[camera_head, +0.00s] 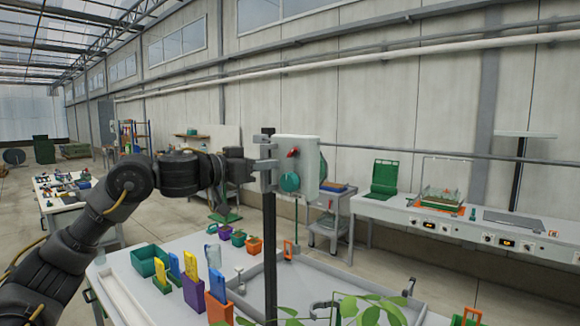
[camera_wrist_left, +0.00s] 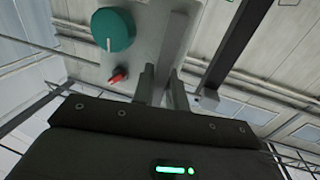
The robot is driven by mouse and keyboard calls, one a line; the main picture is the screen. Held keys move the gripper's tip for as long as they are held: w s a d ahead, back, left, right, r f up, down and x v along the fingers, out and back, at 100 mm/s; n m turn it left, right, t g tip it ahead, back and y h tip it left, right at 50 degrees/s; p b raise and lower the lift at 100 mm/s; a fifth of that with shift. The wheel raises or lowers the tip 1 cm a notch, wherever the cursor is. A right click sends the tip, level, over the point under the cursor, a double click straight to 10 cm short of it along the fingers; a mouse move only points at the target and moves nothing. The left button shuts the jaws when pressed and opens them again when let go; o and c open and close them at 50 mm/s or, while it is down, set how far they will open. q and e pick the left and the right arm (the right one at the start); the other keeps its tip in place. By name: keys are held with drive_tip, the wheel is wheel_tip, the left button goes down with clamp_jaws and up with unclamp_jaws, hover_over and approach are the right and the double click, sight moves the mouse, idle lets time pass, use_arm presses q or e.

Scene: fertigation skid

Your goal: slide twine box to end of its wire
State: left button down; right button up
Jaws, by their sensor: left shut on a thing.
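A pale upright box (camera_head: 297,163), which seems to be the twine box, has a round green part and a small red lever on its front. It stands at the upper end of a dark post (camera_head: 269,245). My left gripper (camera_head: 266,166) is at the box's left side. In the left wrist view its fingers (camera_wrist_left: 163,88) are shut at the edge of the same box (camera_wrist_left: 145,35); the exact contact is hard to see. I cannot make out the wire or its end. My right gripper is not in view.
Below is a pale bench (camera_head: 185,243) with a green bin (camera_head: 149,259), colored holders and small pots. Leaves (camera_head: 370,312) show at the front. A wall counter (camera_head: 440,226) with equipment stands at the right. A cart (camera_head: 328,215) stands behind the box.

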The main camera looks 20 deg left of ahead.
use_arm(q)
drive_tip(key=shift+w+a+r, duration=0.15)
drive_tip(key=shift+w+a, duration=0.05)
drive_tip(key=shift+a, duration=0.4)
drive_tip(key=shift+w+a+r, duration=0.1)
drive_tip(key=shift+w+a, duration=0.1)
drive_tip(key=shift+a, duration=0.4)
drive_tip(key=c, duration=1.6)
unclamp_jaws()
drive_tip(key=shift+a, duration=0.1)
drive_tip(key=shift+c, duration=0.2)
drive_tip(key=shift+o, duration=0.7)
drive_tip(key=shift+w+a+f, duration=0.1)
drive_tip(key=shift+a+f, duration=0.05)
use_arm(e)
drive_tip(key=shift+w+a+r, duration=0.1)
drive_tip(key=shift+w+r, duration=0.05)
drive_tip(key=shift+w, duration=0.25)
